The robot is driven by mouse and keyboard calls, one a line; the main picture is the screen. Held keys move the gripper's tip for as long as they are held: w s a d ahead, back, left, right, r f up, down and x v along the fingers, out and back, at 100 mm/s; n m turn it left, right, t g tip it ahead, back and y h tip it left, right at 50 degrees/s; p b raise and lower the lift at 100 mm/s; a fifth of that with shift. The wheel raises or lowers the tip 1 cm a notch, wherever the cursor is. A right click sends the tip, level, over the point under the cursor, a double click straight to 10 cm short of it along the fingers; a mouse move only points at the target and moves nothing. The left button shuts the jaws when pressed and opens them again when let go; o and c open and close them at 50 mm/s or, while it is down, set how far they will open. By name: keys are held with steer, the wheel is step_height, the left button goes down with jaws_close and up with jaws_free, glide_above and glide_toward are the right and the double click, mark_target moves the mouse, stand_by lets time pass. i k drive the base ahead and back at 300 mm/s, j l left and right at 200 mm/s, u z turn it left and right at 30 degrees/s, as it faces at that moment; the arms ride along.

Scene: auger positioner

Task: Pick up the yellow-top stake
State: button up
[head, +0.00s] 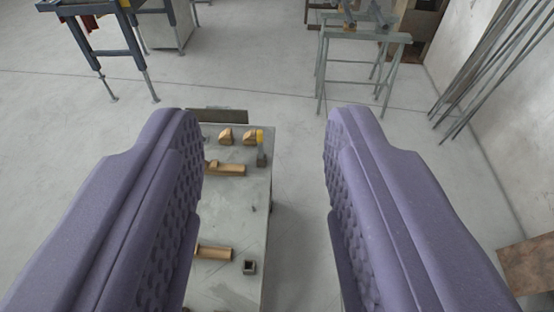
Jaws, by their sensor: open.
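The yellow-top stake (260,144) stands upright near the far right corner of a grey table or bench top. Its top is yellow and its lower part is dark grey. My gripper (263,120) is open and empty, with two purple padded fingers spread wide. In the picture the stake shows between the fingers, nearer the left one. The gripper appears to be above the bench and apart from the stake. The left finger hides the left part of the bench.
The grey bench (240,200) carries wooden pieces (226,169), a wooden block (214,253) and a small dark square socket (249,267). Two small wooden blocks lie left of the stake. A metal stand (360,60) is at the back. Rods (490,75) lean on the right wall.

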mark_target(259, 133)
steer(key=i+l+u, duration=0.1)
steer(key=l+u, duration=0.3)
steer(key=l, duration=1.1)
steer(key=i+l+u, duration=0.2)
steer(key=i+l, duration=0.35)
steer(key=i+l+u, duration=0.2)
steer(key=i+l, duration=0.3)
steer(key=l, duration=0.2)
steer(key=i+u, duration=0.15)
steer(key=i, duration=0.5)
steer(key=i+l+u, duration=0.15)
steer(key=i, duration=0.5)
